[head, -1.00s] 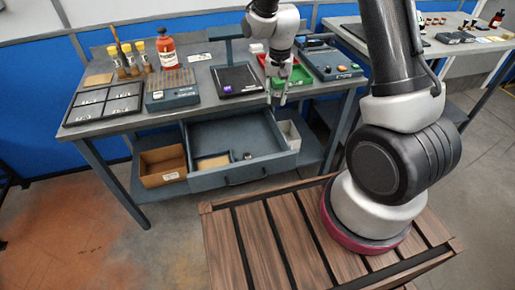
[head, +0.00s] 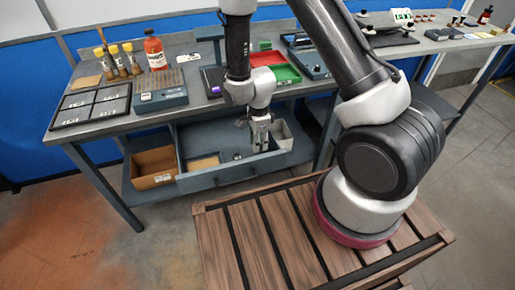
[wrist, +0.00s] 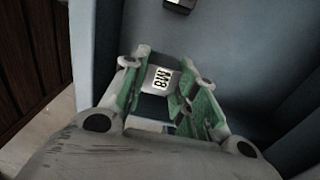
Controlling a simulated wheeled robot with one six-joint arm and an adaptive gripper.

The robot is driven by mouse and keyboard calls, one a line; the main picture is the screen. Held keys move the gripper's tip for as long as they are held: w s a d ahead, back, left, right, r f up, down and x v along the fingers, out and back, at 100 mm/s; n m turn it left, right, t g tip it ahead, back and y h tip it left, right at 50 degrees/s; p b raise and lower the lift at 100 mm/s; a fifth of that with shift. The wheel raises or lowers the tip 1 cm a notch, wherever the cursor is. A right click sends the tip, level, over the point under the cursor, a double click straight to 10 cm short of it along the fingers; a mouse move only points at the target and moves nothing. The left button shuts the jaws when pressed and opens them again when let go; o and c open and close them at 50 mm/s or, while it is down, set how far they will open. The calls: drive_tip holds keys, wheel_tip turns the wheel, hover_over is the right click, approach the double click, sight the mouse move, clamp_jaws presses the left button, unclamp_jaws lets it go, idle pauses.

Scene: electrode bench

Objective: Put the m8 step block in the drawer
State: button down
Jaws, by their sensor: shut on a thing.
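The m8 step block (wrist: 160,79) is a small grey block with a white "M8" label, seen in the wrist view between my fingers. My gripper (wrist: 155,95), with green finger pads, is shut on it. In the head view my gripper (head: 261,148) points down over the right part of the open drawer (head: 222,177). The block is too small to make out there. The drawer is blue-grey, and its floor and walls fill much of the wrist view. I cannot tell how high the block is above the drawer floor.
A small dark object (head: 237,156) lies in the drawer, left of my gripper, beside a tan piece (head: 203,162). A cardboard box (head: 153,167) stands left of the drawer and a pale bin (head: 282,137) right of it. The bench top (head: 120,122) overhangs behind.

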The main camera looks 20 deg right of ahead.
drive_tip(key=shift+f, duration=1.75)
drive_tip(key=shift+f, duration=0.1)
drive_tip(key=c, duration=1.1)
unclamp_jaws()
